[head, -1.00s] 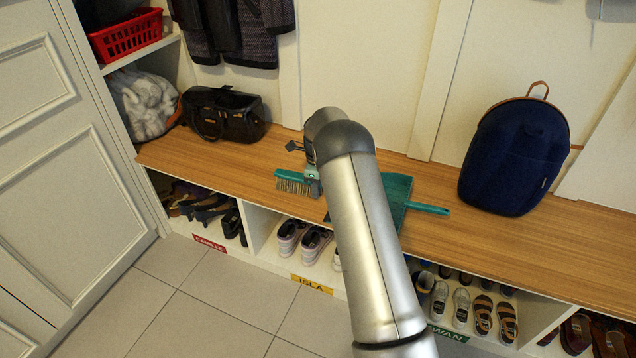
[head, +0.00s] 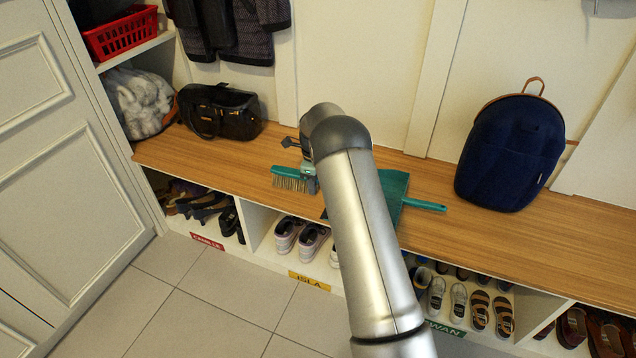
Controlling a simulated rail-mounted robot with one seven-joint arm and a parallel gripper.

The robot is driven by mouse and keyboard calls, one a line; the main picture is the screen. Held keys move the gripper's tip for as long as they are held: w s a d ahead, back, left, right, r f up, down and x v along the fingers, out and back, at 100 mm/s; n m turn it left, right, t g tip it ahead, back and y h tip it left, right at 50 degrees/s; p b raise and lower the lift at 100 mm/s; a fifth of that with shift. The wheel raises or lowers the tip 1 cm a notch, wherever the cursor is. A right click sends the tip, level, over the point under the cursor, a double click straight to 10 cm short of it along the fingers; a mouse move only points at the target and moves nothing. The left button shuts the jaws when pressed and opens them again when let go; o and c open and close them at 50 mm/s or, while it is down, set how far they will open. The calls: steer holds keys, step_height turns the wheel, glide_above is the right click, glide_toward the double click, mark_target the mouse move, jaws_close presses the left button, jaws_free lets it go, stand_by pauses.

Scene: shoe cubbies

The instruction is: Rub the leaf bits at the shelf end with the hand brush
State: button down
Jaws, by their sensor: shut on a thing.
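The teal hand brush (head: 290,173) with pale bristles shows to the left of my arm, over the front part of the wooden shelf top (head: 480,232). My gripper (head: 308,176) is shut on the brush, mostly hidden by my own arm. The bristles point down near the shelf's front edge; I cannot tell whether they touch the wood. A teal dustpan (head: 394,190) lies on the shelf right of my arm, its handle pointing right. I cannot make out any leaf bits.
A navy backpack (head: 511,152) stands at the right. Shoes (head: 300,236) fill the cubbies below. A red basket (head: 122,34) sits on the upper left shelf. The wood between black bag and brush is clear.

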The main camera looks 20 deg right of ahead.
steer(key=shift+d+r+p, duration=0.1)
steer(key=shift+r+p, duration=1.95)
steer(key=shift+r, duration=1.8)
